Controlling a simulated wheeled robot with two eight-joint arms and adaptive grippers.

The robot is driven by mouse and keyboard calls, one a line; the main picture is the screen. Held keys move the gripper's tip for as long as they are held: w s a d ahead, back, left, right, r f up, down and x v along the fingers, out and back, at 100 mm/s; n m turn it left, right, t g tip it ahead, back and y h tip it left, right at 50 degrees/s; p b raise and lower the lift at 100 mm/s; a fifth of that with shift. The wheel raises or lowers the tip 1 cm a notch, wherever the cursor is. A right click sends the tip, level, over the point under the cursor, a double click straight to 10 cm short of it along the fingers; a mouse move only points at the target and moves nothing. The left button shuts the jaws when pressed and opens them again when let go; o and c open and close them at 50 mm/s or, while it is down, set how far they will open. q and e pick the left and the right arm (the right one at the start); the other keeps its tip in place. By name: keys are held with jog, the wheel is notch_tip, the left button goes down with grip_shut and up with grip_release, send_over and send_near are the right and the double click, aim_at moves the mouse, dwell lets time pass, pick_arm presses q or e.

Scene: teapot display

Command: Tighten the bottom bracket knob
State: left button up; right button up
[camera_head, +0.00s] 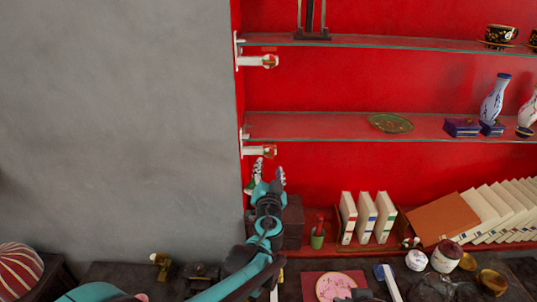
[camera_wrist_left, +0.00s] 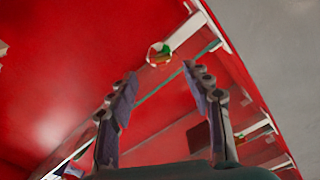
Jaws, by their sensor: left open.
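Two white brackets hold glass shelves at the left edge of a red alcove in the head view. The bottom bracket (camera_head: 253,151) ends in a knob (camera_head: 269,152) of white and brownish colour. The upper bracket (camera_head: 255,62) has a similar knob (camera_head: 270,61). My left gripper (camera_head: 269,170) is open, pointing up, just below the bottom knob in the picture. In the left wrist view, a round knob (camera_wrist_left: 158,54) on a white bracket shows beyond the open fingertips (camera_wrist_left: 158,74), apart from them. That view alone cannot tell which knob it is. My right gripper is not in view.
The lower glass shelf (camera_head: 330,127) bears a green plate (camera_head: 390,123), boxes and vases. Below stand white books (camera_head: 366,217), a green cup (camera_head: 317,238) and a dark box (camera_head: 293,222) close to my left arm. The grey wall (camera_head: 120,120) side is clear.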

aim_at(269, 156)
pick_arm(q)
jog(key=w, duration=0.5)
jog(key=shift+w, duration=0.4)
grip_shut()
